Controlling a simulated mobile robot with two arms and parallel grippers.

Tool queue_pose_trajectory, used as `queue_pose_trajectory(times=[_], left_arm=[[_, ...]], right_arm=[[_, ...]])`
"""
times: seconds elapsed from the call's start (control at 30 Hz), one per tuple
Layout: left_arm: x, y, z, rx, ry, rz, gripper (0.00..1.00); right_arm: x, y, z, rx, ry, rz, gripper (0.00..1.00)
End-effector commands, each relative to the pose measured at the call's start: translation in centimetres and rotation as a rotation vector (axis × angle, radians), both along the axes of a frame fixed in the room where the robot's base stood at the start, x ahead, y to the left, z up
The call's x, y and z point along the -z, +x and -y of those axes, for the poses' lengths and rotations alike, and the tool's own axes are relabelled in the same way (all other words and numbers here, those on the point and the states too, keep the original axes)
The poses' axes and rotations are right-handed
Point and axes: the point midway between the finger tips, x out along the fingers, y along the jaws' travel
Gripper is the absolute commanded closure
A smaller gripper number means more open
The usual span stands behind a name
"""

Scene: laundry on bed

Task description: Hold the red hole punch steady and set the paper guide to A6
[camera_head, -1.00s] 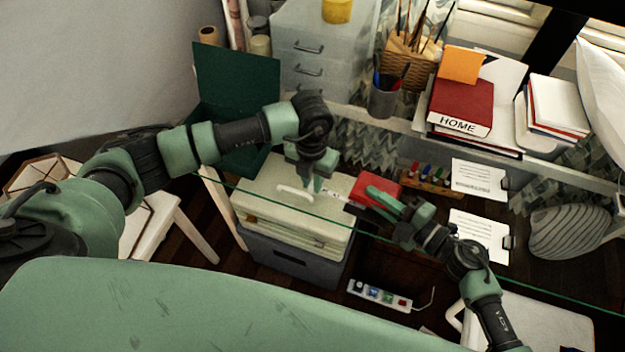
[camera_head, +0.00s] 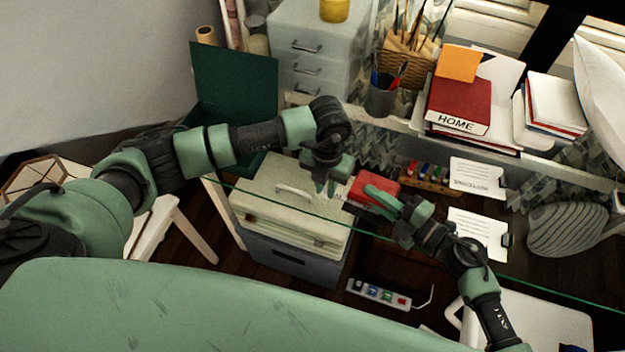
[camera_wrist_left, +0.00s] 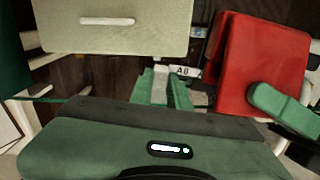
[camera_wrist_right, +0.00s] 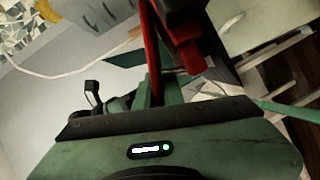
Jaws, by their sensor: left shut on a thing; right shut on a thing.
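The red hole punch (camera_head: 377,186) sits on the glass desk, right of my left gripper (camera_head: 326,186). In the left wrist view the punch (camera_wrist_left: 262,62) stands close on the right. My left gripper (camera_wrist_left: 163,88) is shut on the guide's pale end. My right gripper (camera_head: 384,196) is shut on the punch from the right. The right wrist view shows red punch (camera_wrist_right: 184,48) at the fingers; the exact grip is partly hidden.
A pale case (camera_head: 285,205) with a handle shows below the glass, left of the punch. A rack of coloured markers (camera_head: 432,178) stands just right of it, with printed sheets (camera_head: 478,178) beyond. A pen cup (camera_head: 382,97) stands behind.

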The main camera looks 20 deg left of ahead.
Motion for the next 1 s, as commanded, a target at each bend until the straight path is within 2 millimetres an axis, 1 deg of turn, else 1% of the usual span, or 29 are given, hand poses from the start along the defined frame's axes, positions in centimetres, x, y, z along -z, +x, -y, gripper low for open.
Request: queue_pose_trajectory(times=[0.03, 0.13, 0.43, 0.47, 0.5, 0.53, 0.83, 0.93, 1.0], left_arm=[[-0.1, 0.0, 1.1, 0.004, -0.004, 0.004, 1.0], [-0.1, -0.2, 2.2, 0.002, -0.003, 0.004, 1.0], [-0.2, -0.3, 2.5, 0.002, -0.004, 0.003, 1.0], [-0.2, -0.3, 2.5, 0.002, -0.004, 0.003, 0.8], [-0.2, -0.3, 2.5, 0.002, -0.005, 0.003, 0.69], [-0.2, -0.3, 2.5, 0.002, -0.004, 0.003, 0.61], [-0.1, -0.3, 2.4, 0.002, -0.005, 0.001, 0.6], [0.0, -0.3, 1.8, 0.001, -0.004, 0.0, 0.6], [0.0, -0.2, 1.0, 0.001, -0.004, -0.001, 0.6]], right_arm=[[0.6, -0.2, 0.2, 0.002, -0.01, -0.008, 1.0], [0.6, -0.2, 0.1, 0.001, -0.009, -0.008, 1.0], [0.6, -0.2, 0.1, 0.001, -0.009, -0.009, 1.0], [0.6, -0.2, 0.1, 0.001, -0.009, -0.009, 1.0], [0.6, -0.2, 0.1, 0.0, -0.009, -0.009, 1.0], [0.6, -0.2, 0.1, 0.0, -0.009, -0.009, 1.0], [0.6, -0.3, 0.0, -0.002, -0.007, -0.009, 1.0], [0.6, -0.3, 0.0, -0.003, -0.007, -0.009, 1.0], [0.6, -0.3, 0.0, -0.003, -0.007, -0.009, 1.0]])
